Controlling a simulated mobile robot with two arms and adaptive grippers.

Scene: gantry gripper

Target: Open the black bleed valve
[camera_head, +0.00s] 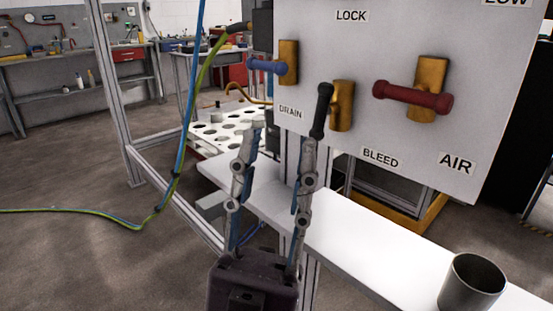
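The black bleed valve handle (322,110) sits on a yellow valve body (342,106) on the light panel, between the DRAIN and BLEED labels. The handle stands nearly upright, tilted slightly. My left gripper (282,138) comes up from the lower middle with its two fingers spread apart and nothing between them. Its right finger tip overlaps the lower end of the black handle in the picture; I cannot tell if they touch. Its left finger is to the left of the handle, below the DRAIN label. My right gripper is not in view.
A blue-handled valve (267,66) is up left of the black one and a red-handled valve (413,98) is to its right. A white shelf (340,240) runs below, with a metal cup (471,285). Blue and green hoses (190,120) hang at left.

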